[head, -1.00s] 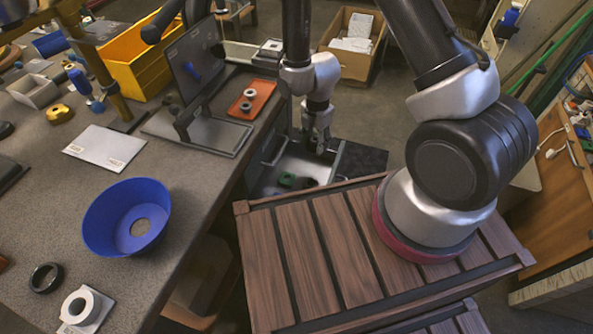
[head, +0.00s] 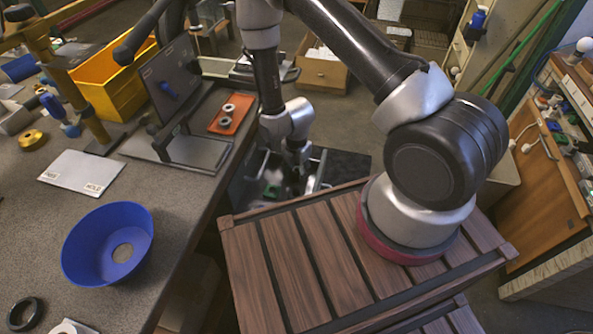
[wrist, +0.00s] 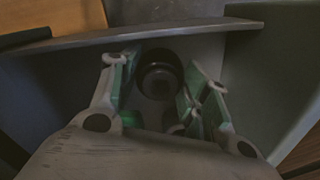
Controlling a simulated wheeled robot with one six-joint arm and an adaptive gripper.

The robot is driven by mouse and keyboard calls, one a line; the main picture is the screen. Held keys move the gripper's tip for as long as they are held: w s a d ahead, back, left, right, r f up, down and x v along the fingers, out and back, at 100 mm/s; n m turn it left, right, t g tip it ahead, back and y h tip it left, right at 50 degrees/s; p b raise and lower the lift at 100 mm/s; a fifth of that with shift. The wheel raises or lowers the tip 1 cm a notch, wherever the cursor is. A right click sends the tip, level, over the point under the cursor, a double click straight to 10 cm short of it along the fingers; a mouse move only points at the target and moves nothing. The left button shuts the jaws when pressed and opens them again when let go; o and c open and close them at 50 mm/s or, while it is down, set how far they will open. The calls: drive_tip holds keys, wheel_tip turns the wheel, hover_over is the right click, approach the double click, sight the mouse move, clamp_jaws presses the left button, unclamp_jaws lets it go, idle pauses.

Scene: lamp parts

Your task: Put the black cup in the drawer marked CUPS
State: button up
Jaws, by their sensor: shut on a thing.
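The black cup (wrist: 158,80) is between the fingers of my gripper (wrist: 160,88) in the wrist view, and the gripper is shut on it. Grey walls and a rim of an open drawer (wrist: 120,40) surround it there. In the head view, my gripper (head: 297,168) reaches down at the open drawer (head: 319,170) beside the workbench. The cup cannot be made out in the head view. No CUPS label is readable. I cannot tell whether the cup touches the drawer floor.
A slatted wooden top (head: 290,260) stands close in front. On the workbench are a blue bowl (head: 85,245), a white plate (head: 82,172), a black ring (head: 24,313) and an orange tray (head: 232,112). A cardboard box (head: 325,75) stands behind.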

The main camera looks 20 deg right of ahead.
drive_tip(key=o, duration=1)
drive_tip(key=shift+f, duration=0.1)
drive_tip(key=d+r+m+t, duration=0.1)
drive_tip(key=d+r+m, duration=0.25)
drive_tip(key=r, duration=0.85)
drive_tip(key=d+r+m, duration=0.2)
drive_tip(key=r+m, duration=0.2)
drive_tip(key=r, duration=0.9)
drive_tip(key=d+r+m+t, duration=0.15)
drive_tip(key=r+m, duration=0.25)
drive_tip(key=r, duration=0.8)
drive_tip(key=s+d+r+m, duration=0.2)
drive_tip(key=s+r+m, duration=0.2)
drive_tip(key=s+r, duration=0.1)
drive_tip(key=s+d+r+m+t, duration=0.1)
drive_tip(key=s+d+r+m, duration=0.2)
drive_tip(key=s+r+m, duration=0.2)
drive_tip(key=s+d+r+m, duration=0.3)
drive_tip(key=s+r+m, duration=0.1)
drive_tip(key=s, duration=0.4)
drive_tip(key=shift+r+t, duration=0.35)
drive_tip(key=shift+r, duration=0.35)
